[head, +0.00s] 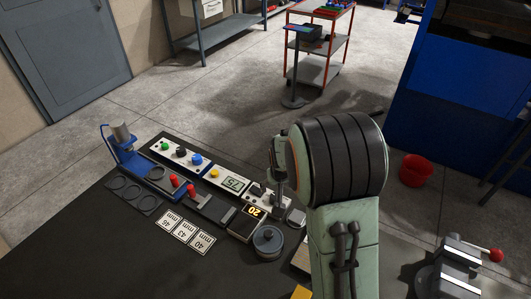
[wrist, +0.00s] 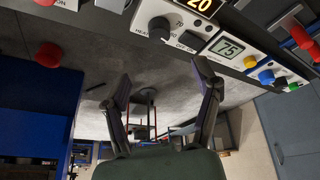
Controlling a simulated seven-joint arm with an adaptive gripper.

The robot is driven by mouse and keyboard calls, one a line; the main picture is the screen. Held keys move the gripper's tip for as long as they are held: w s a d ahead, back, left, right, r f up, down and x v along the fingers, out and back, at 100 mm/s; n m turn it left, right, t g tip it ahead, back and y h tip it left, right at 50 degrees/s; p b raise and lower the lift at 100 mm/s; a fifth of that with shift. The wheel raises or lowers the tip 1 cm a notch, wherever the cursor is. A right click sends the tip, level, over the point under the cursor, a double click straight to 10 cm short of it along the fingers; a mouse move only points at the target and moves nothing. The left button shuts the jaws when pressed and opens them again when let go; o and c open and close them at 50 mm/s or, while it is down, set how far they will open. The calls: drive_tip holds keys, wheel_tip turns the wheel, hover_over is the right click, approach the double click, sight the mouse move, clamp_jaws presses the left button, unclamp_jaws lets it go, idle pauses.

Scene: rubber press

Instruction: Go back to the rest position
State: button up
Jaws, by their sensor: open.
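My gripper (wrist: 164,74) is open, its two dark fingers spread wide with only floor and background between them. In the head view my pale green arm with its black ribbed joint hides most of the gripper. A small part of the gripper end (head: 281,170) shows beside the control panel (head: 228,179). In the wrist view the panel (wrist: 228,48) appears upside down beyond the fingertips, with its knob (wrist: 160,28), the "75" display and the "20" display. The fingers look apart from it.
The dark bench holds a blue press stand (head: 128,155), a ring plate (head: 133,194), number cards (head: 187,229) and a round metal piece (head: 267,241). A red bucket (head: 415,170) and a red trolley (head: 320,48) stand on the floor. A vise-like tool (head: 450,268) is lower right.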

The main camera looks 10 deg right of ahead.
drive_tip(key=s+a+r+t, duration=0.1)
drive_tip(key=s+a+r, duration=0.15)
drive_tip(key=r, duration=0.55)
drive_tip(key=s+a+r+t, duration=0.1)
drive_tip(key=s+r+t, duration=0.15)
drive_tip(key=r, duration=0.45)
drive_tip(key=s+a+f+n+g+y, duration=0.1)
drive_tip(key=s+g, duration=0.3)
drive_tip(key=s, duration=0.8)
drive_tip(key=s+a+f+g, duration=0.2)
drive_tip(key=s+f+g, duration=0.1)
drive_tip(key=s, duration=1)
drive_tip(key=shift+s+n+g+y, duration=0.15)
drive_tip(key=shift+n+g+y, duration=0.25)
drive_tip(key=shift+g, duration=0.15)
